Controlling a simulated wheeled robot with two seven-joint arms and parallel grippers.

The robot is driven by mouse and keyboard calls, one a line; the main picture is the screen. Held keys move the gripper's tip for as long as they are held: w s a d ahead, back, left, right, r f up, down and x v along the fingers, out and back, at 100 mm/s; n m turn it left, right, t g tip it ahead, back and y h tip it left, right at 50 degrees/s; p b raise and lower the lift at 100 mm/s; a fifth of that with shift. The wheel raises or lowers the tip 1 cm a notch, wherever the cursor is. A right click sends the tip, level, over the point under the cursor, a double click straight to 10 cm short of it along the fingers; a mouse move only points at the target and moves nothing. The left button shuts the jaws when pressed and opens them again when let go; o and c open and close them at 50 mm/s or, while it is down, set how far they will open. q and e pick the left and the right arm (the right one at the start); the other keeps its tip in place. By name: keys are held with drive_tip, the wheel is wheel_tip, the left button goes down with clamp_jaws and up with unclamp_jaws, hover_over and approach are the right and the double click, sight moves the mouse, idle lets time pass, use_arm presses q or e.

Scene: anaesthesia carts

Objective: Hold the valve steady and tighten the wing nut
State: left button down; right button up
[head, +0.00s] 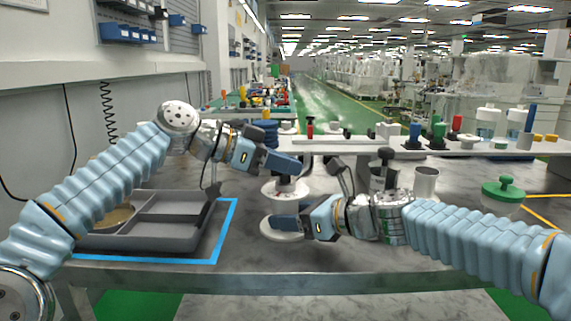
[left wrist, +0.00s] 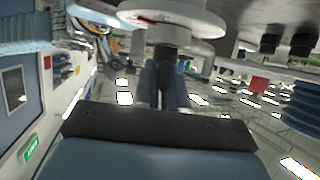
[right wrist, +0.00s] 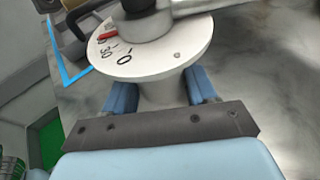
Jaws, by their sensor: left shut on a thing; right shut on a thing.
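The valve stands on the table near the middle of the head view, with a white round dial plate (head: 294,189) and a wider white base below. In the right wrist view the dial plate (right wrist: 170,52) carries numbers and a red pointer (right wrist: 107,36). My right gripper (head: 284,222) is shut on the pale valve body (right wrist: 165,93) under the plate, one finger on each side. My left gripper (head: 287,162) is above the plate; its fingers (left wrist: 164,88) are close together at the grey hub (left wrist: 168,35). The wing nut is mostly hidden between them.
A grey compartment tray (head: 150,242) lies inside a blue tape outline at left. A white shelf (head: 470,148) with bottles runs behind. The table front is mostly clear.

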use_arm(q)
drive_tip(key=m+g, duration=0.3)
drive_tip(key=g, duration=0.1)
drive_tip(key=shift+w+r, duration=0.1)
drive_tip(key=shift+w, duration=0.05)
drive_tip(key=shift+m+g, duration=0.3)
drive_tip(key=shift+m, duration=0.1)
drive_tip(key=c, duration=1.3)
unclamp_jaws()
drive_tip(key=shift+o, duration=0.2)
